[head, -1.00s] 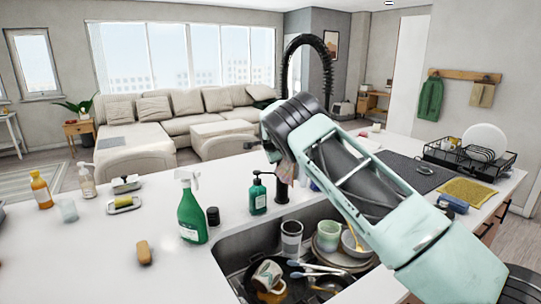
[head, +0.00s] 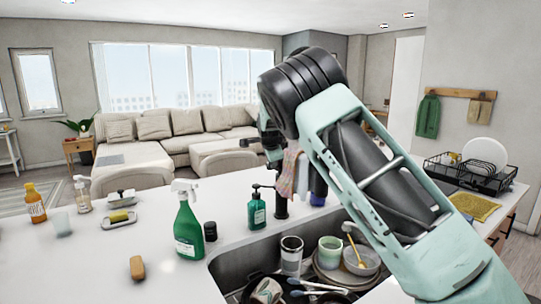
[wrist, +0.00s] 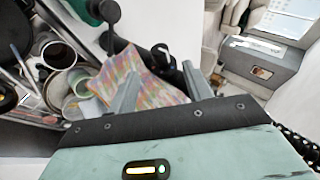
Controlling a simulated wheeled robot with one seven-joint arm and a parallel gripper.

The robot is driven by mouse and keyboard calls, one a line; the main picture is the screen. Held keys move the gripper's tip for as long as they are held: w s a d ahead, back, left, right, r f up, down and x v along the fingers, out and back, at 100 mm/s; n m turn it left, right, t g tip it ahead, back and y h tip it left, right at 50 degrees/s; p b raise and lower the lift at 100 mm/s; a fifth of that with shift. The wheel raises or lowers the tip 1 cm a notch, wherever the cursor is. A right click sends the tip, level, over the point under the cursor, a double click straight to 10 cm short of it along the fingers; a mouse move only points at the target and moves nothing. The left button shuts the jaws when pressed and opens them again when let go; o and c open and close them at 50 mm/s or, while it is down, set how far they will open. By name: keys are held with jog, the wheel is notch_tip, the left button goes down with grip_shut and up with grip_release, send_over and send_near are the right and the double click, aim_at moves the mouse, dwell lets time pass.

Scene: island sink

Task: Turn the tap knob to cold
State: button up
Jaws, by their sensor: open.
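The black tap (head: 281,204) stands behind the sink. Its base shows, but its upper part is hidden behind my arm in the head view. A multicoloured cloth (head: 288,174) hangs beside it. In the wrist view my gripper (wrist: 160,70) is open, its two grey fingers apart, with the patterned cloth (wrist: 150,84) between and beyond them. A black part (wrist: 161,50), likely of the tap, shows just past the fingertips, apart from them. I cannot make out clearly which part is the knob or which way it is turned.
The sink (head: 228,268) holds cups, bowls and pans. A green soap dispenser (head: 257,210), a green spray bottle (head: 188,228) and a dark small jar (head: 210,231) stand left of the tap. A dish rack (head: 470,172) is at the right. The counter's left side has free room.

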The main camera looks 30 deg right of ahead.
jog(key=b+v, duration=0.1)
jog(key=v, duration=0.5)
jog(key=shift+r, duration=0.1)
dwell(0.3)
